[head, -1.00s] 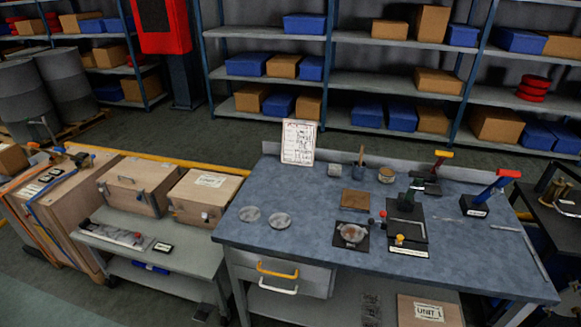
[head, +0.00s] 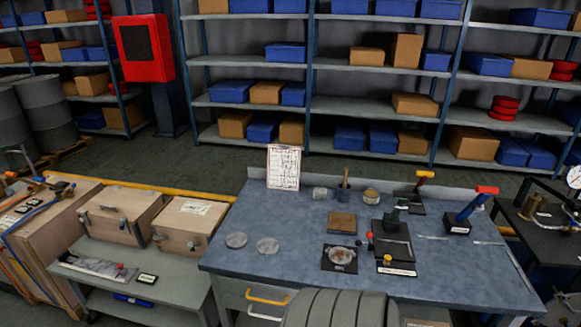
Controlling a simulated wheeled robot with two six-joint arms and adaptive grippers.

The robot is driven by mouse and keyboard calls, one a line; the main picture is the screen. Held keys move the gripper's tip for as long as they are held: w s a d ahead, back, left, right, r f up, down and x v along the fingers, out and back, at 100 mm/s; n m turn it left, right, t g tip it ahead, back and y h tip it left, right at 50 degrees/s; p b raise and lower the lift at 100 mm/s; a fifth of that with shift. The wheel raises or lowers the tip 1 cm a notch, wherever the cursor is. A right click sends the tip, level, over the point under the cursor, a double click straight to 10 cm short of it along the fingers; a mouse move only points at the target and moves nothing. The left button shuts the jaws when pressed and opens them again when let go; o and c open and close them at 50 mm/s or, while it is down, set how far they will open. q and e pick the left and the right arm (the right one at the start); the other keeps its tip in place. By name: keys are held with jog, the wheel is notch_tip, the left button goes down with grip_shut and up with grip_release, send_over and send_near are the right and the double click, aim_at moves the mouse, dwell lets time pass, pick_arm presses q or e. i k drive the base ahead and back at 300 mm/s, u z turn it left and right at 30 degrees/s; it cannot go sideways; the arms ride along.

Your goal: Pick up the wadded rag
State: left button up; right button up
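I cannot pick out the wadded rag with certainty. A small pale, crumpled-looking round thing (head: 341,256) lies on a dark square mat at the front middle of the blue-grey workbench (head: 225,262); it may be a rag or a dish. A flat brown square (head: 341,222) lies behind it. A long, pale grey bundle (head: 93,267) lies on the low grey cart at the left; its material is unclear. Neither of my grippers shows in the head view.
A red-handled tool (head: 470,210) stands at the right. Wooden cases (head: 119,216) sit on the cart (head: 180,292). The bench's right front is mostly clear.

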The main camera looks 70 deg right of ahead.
aim_at(321, 194)
jog(key=k, duration=0.95)
jog(key=z, duration=0.1)
